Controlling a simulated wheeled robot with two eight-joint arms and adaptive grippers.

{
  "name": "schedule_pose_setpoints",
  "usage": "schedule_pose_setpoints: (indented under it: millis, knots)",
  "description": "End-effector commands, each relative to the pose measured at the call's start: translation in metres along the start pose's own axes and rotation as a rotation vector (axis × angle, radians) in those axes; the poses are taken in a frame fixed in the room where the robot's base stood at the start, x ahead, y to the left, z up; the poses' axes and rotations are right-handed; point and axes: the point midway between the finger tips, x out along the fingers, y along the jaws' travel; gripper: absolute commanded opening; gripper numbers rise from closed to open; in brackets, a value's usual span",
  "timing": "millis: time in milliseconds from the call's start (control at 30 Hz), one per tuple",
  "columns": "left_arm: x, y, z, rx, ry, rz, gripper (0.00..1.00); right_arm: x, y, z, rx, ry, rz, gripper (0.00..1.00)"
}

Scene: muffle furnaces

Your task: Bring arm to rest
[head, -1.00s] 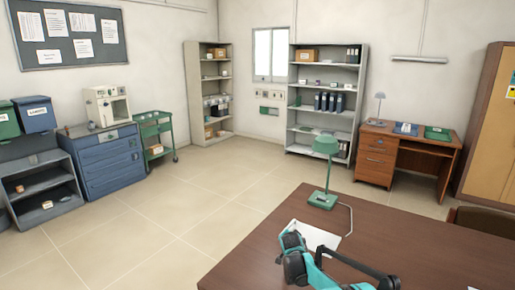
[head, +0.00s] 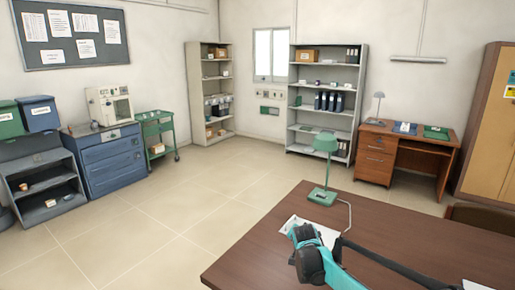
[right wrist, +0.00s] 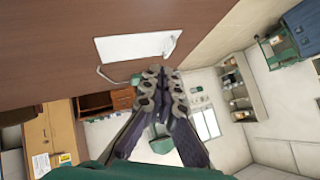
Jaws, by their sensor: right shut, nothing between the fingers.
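My right arm (head: 318,258), turquoise with black joints, is bent in front of the brown table in the head view. Its gripper cannot be made out there. In the right wrist view my right gripper (right wrist: 163,76) is shut, its fingers close together with nothing between them. It appears in front of the brown table top and a white paper (right wrist: 135,47). My left arm and gripper are not in view.
The brown table (head: 270,262) carries a green lamp (head: 325,170) and a white paper, partly hidden by my arm. A chair back (head: 484,216) is at the right. Shelves, a wooden desk (head: 375,155) and blue drawers (head: 110,165) stand farther off. Tiled floor at left is clear.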

Motion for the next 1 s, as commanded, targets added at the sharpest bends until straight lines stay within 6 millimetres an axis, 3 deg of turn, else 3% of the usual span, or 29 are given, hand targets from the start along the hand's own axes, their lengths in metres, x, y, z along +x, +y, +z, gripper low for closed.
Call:
schedule_pose_setpoints:
  millis: [267,467,600,800,1000]
  knots:
    - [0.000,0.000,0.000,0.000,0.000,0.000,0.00,-0.127,0.043,0.012,-0.174,-0.065,0.027,0.00]
    - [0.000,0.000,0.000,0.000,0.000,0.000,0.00,-0.213,0.088,0.050,-0.316,-0.124,0.034,0.00]
    - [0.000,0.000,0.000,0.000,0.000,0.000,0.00,-0.263,0.125,0.088,-0.415,-0.165,0.032,0.00]
    - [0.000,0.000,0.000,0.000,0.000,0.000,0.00,-0.310,0.175,0.149,-0.546,-0.220,0.019,0.00]
    - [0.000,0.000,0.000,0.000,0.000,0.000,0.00,-0.328,0.204,0.188,-0.623,-0.251,0.005,0.00]
